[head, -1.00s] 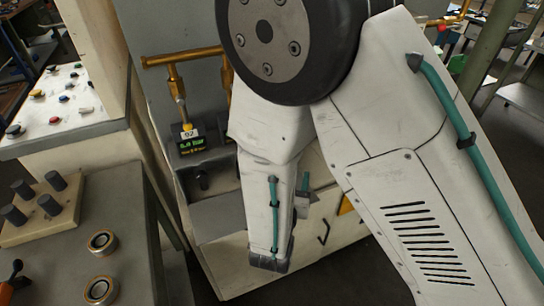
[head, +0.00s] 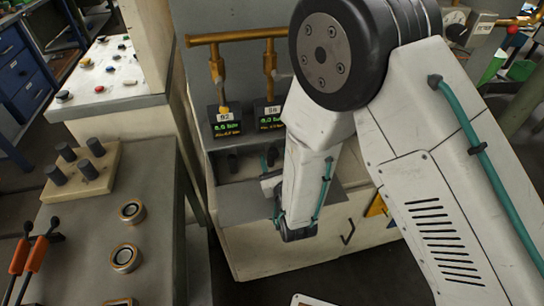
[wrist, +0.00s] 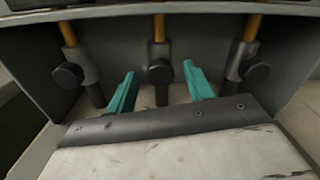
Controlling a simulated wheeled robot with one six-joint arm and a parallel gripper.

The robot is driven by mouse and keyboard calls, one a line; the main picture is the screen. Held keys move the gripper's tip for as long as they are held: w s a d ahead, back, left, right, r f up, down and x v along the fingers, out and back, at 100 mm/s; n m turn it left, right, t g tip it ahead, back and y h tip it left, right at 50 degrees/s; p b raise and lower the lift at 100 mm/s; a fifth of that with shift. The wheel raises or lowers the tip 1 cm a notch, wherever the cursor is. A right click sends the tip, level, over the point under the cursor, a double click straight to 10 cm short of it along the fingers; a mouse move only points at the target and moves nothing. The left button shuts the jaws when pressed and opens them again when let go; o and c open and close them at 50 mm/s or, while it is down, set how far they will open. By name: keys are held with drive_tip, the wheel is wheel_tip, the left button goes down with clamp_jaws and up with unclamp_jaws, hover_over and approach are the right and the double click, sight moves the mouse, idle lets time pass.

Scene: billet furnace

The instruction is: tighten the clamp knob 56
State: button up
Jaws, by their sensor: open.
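My gripper (wrist: 160,72) is open and empty, with its two teal fingers apart. In the wrist view, a middle black clamp knob (wrist: 160,73) on a grey clamp body shows between and beyond the fingertips. It appears untouched. In the head view, a display tagged 92 (head: 226,119) hangs at left, and a second display (head: 271,116) beside it has a tag that looks like 56, too small to be sure. A dark knob (head: 272,155) sits under that second display, close to my gripper. My arm hides most of the gripper there.
In the wrist view, a left knob (wrist: 67,75) and a right knob (wrist: 255,72) flank the middle one. Grey walls close in the recess. Brass pipes (head: 230,37) run above the displays. A bench with round fittings (head: 126,258) stands at left.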

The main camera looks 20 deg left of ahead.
drive_tip(key=shift+w+a, duration=0.25)
drive_tip(key=shift+w, duration=0.1)
drive_tip(key=c, duration=1)
drive_tip(key=shift+o, duration=0.2)
drive_tip(key=shift+a, duration=0.2)
drive_tip(key=shift+d, duration=0.1)
